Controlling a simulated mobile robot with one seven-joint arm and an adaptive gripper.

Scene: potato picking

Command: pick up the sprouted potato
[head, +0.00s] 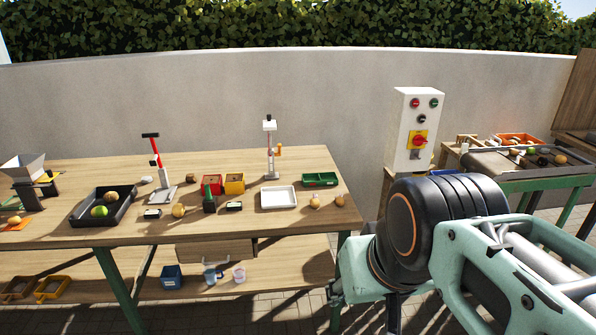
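Several potatoes lie on the wooden table; they are too small in the head view to tell which one has sprouts. One yellowish potato (179,210) lies near the front edge. Two small brownish potatoes, a left one (314,201) and a right one (339,200), lie at the right end. A brown potato (110,196) and a green one (99,211) lie in a black tray (124,212). Another potato (14,220) lies on an orange mat at the far left. My mint-green and black arm fills the lower right; my gripper does not show.
A white tray (278,198), a green tray (320,179), red (211,184) and yellow (234,184) boxes and two upright stands crowd the wooden table (190,163). A control box (413,130) stands right of it. A conveyor (487,163) behind my arm carries several potatoes and dark lumps.

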